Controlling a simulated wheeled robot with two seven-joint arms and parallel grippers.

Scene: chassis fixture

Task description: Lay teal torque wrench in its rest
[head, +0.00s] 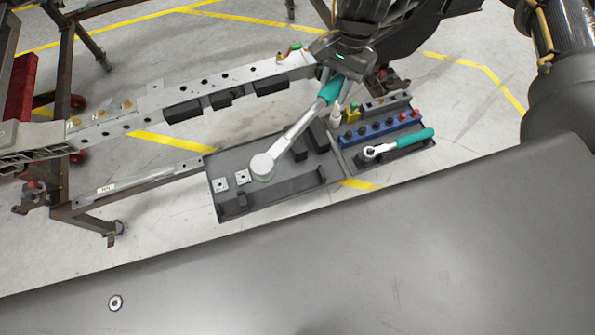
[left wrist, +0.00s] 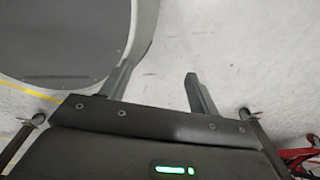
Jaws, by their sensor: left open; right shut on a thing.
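The teal torque wrench has a teal grip (head: 331,89), a silver shaft and a round silver head (head: 262,166). My right gripper (head: 336,78) is shut on its grip end. The wrench slants down to the left, its head over the grey tray (head: 228,163); I cannot tell whether it touches the tray. Dark blocks (head: 318,135) stand in the tray under and beside the shaft. My left gripper (left wrist: 158,84) is open and empty in the left wrist view, above bare floor; it is not seen in the head view.
A smaller teal-handled ratchet (head: 400,145) lies right of the tray, beside a blue socket rack (head: 384,131). A long metal rail (head: 190,92) runs behind the tray on a brown frame. Two small square plates (head: 221,185) sit in the tray's left part.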

